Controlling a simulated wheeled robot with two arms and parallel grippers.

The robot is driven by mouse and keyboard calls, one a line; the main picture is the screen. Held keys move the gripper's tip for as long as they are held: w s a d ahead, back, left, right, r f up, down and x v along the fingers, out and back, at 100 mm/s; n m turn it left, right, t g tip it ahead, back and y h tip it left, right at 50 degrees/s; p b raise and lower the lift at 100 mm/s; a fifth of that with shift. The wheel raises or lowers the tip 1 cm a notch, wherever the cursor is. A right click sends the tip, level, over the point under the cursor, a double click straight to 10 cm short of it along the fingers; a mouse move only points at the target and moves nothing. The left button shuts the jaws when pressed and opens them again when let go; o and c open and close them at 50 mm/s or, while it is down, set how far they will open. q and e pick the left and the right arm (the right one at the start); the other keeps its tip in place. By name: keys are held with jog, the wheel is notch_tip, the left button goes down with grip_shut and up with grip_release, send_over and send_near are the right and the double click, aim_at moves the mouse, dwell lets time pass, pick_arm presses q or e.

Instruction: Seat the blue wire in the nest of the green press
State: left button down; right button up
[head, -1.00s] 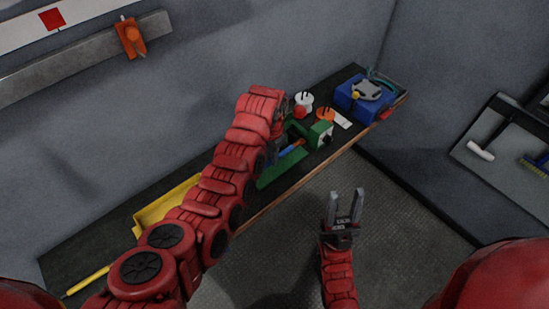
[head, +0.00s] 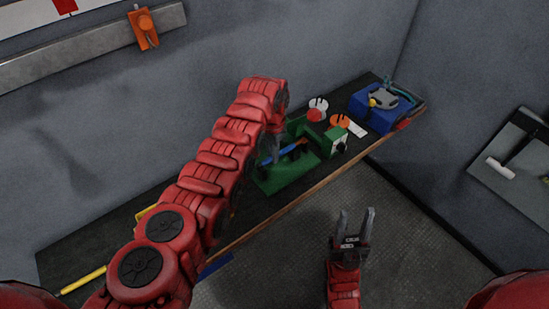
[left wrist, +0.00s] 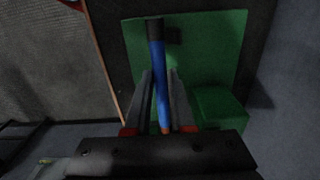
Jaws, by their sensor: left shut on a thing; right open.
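The blue wire (head: 289,151) is held over the green press (head: 284,180) on the bench. In the left wrist view the wire (left wrist: 159,72) has a black end and an orange end. My left gripper (left wrist: 160,74) is shut on it, with the wire lengthwise between the fingers. In the head view the left gripper (head: 272,150) is mostly hidden by my arm. The press shows a flat green plate (left wrist: 208,50) and a green block (left wrist: 218,106) in the wrist view. I cannot make out the nest or whether the wire touches it. My right gripper (head: 355,215) is open and empty, in front of the bench.
A white and red item (head: 318,108), an orange item (head: 340,121) and a blue box (head: 380,112) stand right of the press. A yellow bar (head: 84,280) lies at the bench's left end.

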pick_arm(q)
jog(key=f+b, duration=0.1)
jog(key=b, duration=0.1)
jog(key=w+f+b, duration=0.1)
jog(key=b, duration=0.1)
jog(key=shift+w+a+f, duration=0.1)
jog(key=shift+a, duration=0.3)
jog(key=shift+f+b, duration=0.4)
jog(key=shift+b, duration=0.35)
jog(key=c, duration=0.7)
grip_release()
jog(key=shift+r, duration=0.1)
